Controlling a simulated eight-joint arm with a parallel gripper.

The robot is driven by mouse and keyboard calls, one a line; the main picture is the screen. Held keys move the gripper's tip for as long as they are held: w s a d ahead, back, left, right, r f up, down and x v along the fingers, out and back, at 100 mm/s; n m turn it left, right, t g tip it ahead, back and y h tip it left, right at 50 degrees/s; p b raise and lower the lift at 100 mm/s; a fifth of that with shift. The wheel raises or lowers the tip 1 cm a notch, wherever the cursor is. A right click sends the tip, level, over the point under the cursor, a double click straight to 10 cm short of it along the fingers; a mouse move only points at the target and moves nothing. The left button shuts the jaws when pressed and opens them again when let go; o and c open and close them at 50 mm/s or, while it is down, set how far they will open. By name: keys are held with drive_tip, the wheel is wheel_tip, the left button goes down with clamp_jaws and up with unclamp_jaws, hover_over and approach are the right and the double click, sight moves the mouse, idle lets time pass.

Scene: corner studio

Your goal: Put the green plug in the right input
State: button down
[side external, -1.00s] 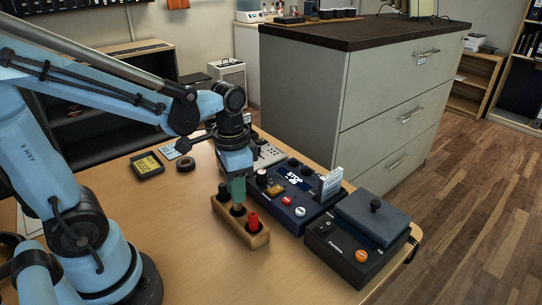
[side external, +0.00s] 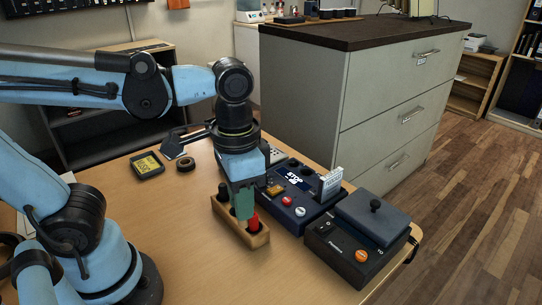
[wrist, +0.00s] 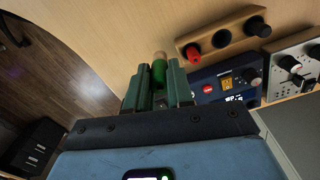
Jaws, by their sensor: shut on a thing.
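My gripper (wrist: 157,78) is shut on the green plug (wrist: 159,72), which shows between the two teal fingers in the wrist view. A paler tip extends beyond the plug. In the side external view my gripper (side external: 243,204) hangs over the wooden holder (side external: 246,238); the fingers make the plug hard to pick out there. The blue box (side external: 312,212) stands right of the gripper. Which socket is the right input is hard to tell.
A red plug (side external: 253,222) and a black plug (side external: 223,191) stand in the holder. A black box (side external: 345,254) with a lidded top sits at right.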

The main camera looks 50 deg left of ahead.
drive_tip(key=w+a+r+n, duration=0.2)
drive_tip(key=w+a, duration=0.1)
drive_tip(key=w, duration=1.1)
drive_tip(key=w+a+f+n, duration=0.1)
drive_tip(key=w+a+f, duration=0.25)
drive_tip(key=w, duration=0.25)
drive_tip(key=w+a+f+n, duration=0.2)
drive_tip(key=w+a, duration=0.2)
drive_tip(key=w, duration=0.3)
drive_tip(key=shift+s+f, duration=0.15)
drive_tip(key=shift+f, duration=1.1)
drive_tip(key=shift+s+f, duration=0.1)
drive_tip(key=shift+f, duration=1.1)
drive_tip(key=shift+f, duration=0.65)
drive_tip(key=c, duration=1.3)
unclamp_jaws()
drive_tip(key=shift+r, duration=0.15)
